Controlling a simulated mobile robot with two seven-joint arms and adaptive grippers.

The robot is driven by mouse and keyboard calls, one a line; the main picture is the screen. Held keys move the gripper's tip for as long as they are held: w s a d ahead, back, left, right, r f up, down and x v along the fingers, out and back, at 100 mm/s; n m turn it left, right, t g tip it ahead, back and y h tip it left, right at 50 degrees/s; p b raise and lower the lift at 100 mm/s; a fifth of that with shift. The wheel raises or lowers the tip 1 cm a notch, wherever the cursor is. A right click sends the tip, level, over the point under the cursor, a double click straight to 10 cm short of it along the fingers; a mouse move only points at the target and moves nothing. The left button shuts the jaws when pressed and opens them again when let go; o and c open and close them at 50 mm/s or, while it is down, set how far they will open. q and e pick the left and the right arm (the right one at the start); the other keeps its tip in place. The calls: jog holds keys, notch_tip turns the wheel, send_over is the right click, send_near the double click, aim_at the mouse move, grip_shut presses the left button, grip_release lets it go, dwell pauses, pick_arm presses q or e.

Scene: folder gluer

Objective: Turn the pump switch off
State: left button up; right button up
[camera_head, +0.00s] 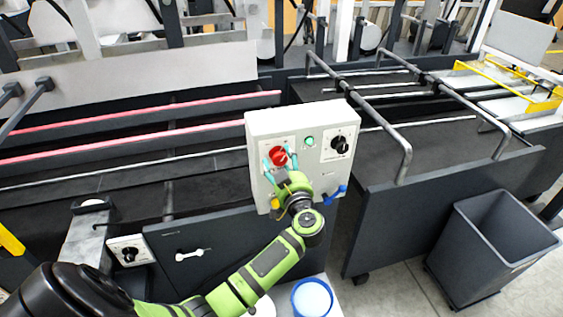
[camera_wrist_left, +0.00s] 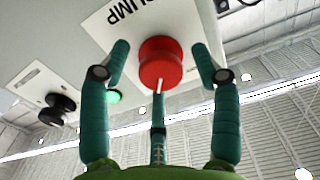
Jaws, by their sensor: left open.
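The pump switch is a red knob (camera_head: 278,157) on the upper left of a white control box (camera_head: 259,128). In the left wrist view the red knob (camera_wrist_left: 160,62) sits on a plate labelled PUMP (camera_wrist_left: 128,14). My left gripper (camera_head: 279,161) is at the box front, in front of the knob. In the left wrist view its teal fingers (camera_wrist_left: 161,50) are spread on either side of the knob, with a gap showing on each side. A thin pale rod shows below the knob. The knob's exact setting cannot be told. My right gripper is not in view.
The box also carries a green button (camera_head: 310,142), a black knob (camera_head: 340,145) and a blue handle (camera_head: 335,195). A machine rail (camera_head: 398,165) stands to the right. A dark bin (camera_head: 492,243) and blue-rimmed bucket (camera_head: 312,298) stand lower down.

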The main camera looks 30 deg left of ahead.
pick_arm(q)
jog(key=c, duration=1.1)
jog(key=shift+f+n, duration=0.15)
jog(key=shift+n, duration=0.15)
jog(key=shift+c, duration=0.2)
jog(key=n, duration=0.2)
jog(key=shift+d+f+n, duration=0.1)
jog(key=shift+n, duration=0.3)
jog(key=n, duration=0.7)
jog(key=shift+n, duration=1.6)
jog(key=o, duration=1.1)
jog(key=shift+o, duration=0.2)
jog(key=shift+w+d, duration=0.1)
